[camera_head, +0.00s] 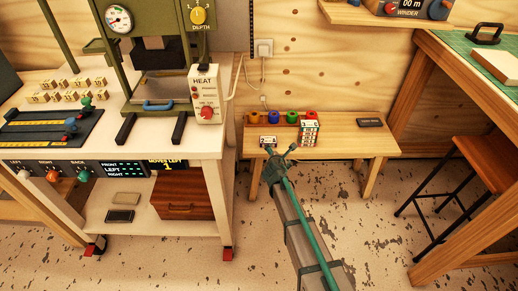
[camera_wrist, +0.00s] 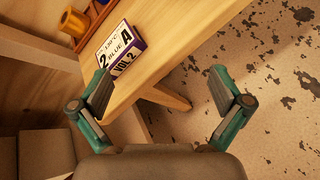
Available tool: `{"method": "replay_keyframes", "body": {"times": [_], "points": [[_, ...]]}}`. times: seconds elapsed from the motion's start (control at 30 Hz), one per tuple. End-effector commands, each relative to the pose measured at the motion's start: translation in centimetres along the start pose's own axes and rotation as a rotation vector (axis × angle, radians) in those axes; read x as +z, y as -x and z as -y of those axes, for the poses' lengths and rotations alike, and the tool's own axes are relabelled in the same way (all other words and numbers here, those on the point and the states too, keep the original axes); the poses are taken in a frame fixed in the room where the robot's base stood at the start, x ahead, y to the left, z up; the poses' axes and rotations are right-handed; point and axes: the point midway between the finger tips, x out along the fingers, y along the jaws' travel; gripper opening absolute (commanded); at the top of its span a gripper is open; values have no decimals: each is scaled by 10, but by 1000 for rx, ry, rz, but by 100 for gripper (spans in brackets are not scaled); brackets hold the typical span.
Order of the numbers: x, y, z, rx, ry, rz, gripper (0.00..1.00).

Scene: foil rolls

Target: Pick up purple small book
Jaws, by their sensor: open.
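A small book with a white printed cover (camera_wrist: 112,43) and purple edge marked "VOL 2" lies flat on the wooden bench in the wrist view. In the head view, a small white-topped item (camera_head: 268,141) at the left of the low bench (camera_head: 345,145) looks like this book, but its colour is too small to tell. My gripper (camera_head: 280,151) is at the bench's front edge, close to that item. In the wrist view my gripper (camera_wrist: 160,92) has its fingers spread wide with nothing between them. The book is beyond the left finger, apart from it.
A dark block (camera_head: 370,122) lies on the bench's right side. A white workbench (camera_head: 150,150) stands left and a stool (camera_head: 480,165) right.

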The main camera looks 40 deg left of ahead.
Motion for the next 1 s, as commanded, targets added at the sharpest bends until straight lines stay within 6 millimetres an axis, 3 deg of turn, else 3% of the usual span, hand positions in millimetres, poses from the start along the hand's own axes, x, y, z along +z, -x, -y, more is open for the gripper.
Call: {"method": "replay_keyframes", "body": {"times": [0.03,0.1,0.3,0.47,0.8,1.0], "points": [[8,-9,-17,48,135,19,100],[9,-12,-30,104,314,38,100],[8,-9,-50,191,623,80,100],[7,-14,-52,195,690,87,100],[7,-58,-60,192,691,86,100],[8,-68,-62,192,689,86,100]]}}
